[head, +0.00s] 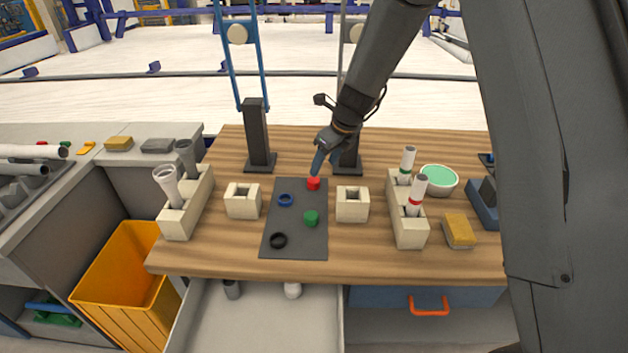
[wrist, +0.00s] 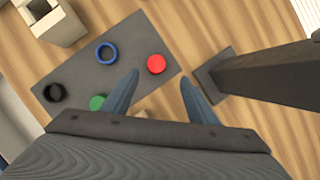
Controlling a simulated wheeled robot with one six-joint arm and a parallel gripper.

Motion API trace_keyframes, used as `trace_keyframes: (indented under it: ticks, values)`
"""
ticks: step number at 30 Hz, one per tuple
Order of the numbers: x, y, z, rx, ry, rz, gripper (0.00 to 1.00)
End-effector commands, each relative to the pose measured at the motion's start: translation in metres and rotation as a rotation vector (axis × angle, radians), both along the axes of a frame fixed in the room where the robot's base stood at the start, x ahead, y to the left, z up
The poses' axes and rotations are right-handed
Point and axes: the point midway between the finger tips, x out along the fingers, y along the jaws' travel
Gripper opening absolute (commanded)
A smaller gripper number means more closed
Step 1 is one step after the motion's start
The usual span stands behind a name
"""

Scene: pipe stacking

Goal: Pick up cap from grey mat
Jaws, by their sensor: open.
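The grey mat (head: 292,240) lies in the middle of the wooden table and also shows in the wrist view (wrist: 98,70). A red cap (head: 313,184) sits near its far right corner. In the wrist view the red cap (wrist: 156,64) lies ahead of the space between my open fingers. A green cap (head: 311,218), a blue ring (head: 286,200) and a black ring (head: 278,240) also lie on the mat. In the wrist view my left finger partly covers the green cap (wrist: 97,102). My gripper (head: 316,166) is open and empty, above the mat's far end near the red cap.
Dark posts (head: 256,135) on square bases stand behind the mat; one (wrist: 260,72) is close to my right finger. Pale blocks (head: 242,201) (head: 352,204) flank the mat. Racks with pipes stand at left (head: 187,203) and right (head: 408,228). An open drawer (head: 255,320) is below.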

Motion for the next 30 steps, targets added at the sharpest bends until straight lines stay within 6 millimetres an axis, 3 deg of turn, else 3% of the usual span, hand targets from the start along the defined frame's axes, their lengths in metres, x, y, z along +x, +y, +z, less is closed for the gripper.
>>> trace_keyframes:
  ticks: [14,23,30]
  values:
    - [0.011,0.015,-0.034,0.02,0.012,-0.049,0.53]
    - [0.017,0.027,-0.069,0.019,0.011,-0.05,0.53]
    - [0.019,0.029,-0.075,0.019,0.01,-0.048,0.53]
